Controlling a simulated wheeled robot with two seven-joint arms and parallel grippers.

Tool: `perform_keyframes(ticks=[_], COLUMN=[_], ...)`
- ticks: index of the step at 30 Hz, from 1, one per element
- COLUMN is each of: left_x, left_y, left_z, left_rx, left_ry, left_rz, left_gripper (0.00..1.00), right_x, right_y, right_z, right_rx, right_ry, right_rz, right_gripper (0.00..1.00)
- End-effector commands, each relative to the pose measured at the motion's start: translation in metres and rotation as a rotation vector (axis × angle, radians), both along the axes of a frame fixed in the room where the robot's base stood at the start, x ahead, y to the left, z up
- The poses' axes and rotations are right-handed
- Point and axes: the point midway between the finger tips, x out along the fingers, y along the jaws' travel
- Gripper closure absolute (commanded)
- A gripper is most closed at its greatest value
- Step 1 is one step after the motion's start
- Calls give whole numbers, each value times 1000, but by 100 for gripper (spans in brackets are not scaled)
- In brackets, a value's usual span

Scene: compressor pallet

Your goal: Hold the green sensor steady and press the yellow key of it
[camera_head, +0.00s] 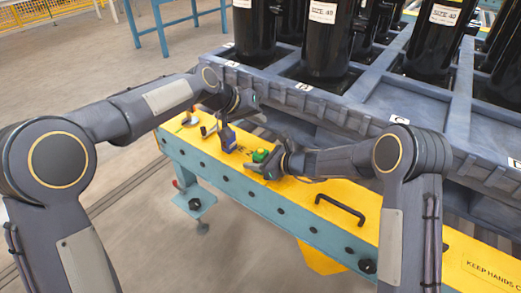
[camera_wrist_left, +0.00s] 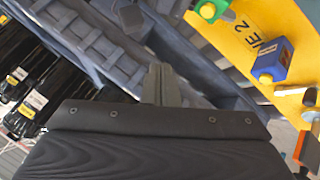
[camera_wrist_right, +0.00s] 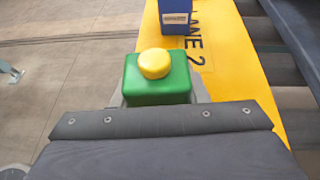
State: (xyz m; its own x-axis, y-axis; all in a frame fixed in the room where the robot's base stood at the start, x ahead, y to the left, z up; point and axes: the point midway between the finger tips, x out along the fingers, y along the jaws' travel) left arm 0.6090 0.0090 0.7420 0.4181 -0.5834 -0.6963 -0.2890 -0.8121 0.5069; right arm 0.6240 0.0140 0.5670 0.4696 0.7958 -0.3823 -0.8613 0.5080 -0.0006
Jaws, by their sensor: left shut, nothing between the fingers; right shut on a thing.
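The green sensor (camera_head: 260,155) stands on the yellow bench top, and its green body (camera_wrist_right: 157,87) fills the middle of the right wrist view. Its round yellow key (camera_wrist_right: 155,63) faces up and is uncovered. My right gripper (camera_head: 268,166) is shut on the green sensor, its fingers partly hidden behind the body. My left gripper (camera_head: 232,116) is shut and empty, above the bench's back side near the blue sensor. Its closed fingertips (camera_wrist_left: 160,72) touch nothing in the left wrist view. The green sensor shows at that view's top edge (camera_wrist_left: 209,11).
A blue sensor (camera_head: 227,138) with a yellow key (camera_wrist_left: 266,77) stands left of the green one, near "LANE 2" lettering. Small tools or parts (camera_head: 189,120) lie at the bench's left end. A black handle (camera_head: 340,209) sits right. The grey pallet (camera_head: 300,100) carries black compressors behind.

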Motion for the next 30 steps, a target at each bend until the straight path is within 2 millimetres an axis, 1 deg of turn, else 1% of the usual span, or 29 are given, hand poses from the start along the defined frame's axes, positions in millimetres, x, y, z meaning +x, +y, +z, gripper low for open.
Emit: perform_keyframes(ticks=[9,15,21,30], left_x=[-1,0,-1,-1], left_y=[0,0,0,0], left_z=[-45,-68,-79,-80], left_rx=[1,0,0,0], left_ry=[5,4,4,2], left_rz=[-1,0,0,0], left_gripper=[100,100,100,100], right_x=[0,0,0,0], right_y=[0,0,0,0], right_z=[0,0,0,0], right_rx=[0,0,0,0], right_ry=[0,0,0,0], right_rz=[0,0,0,0], right_gripper=[86,86,86,86])
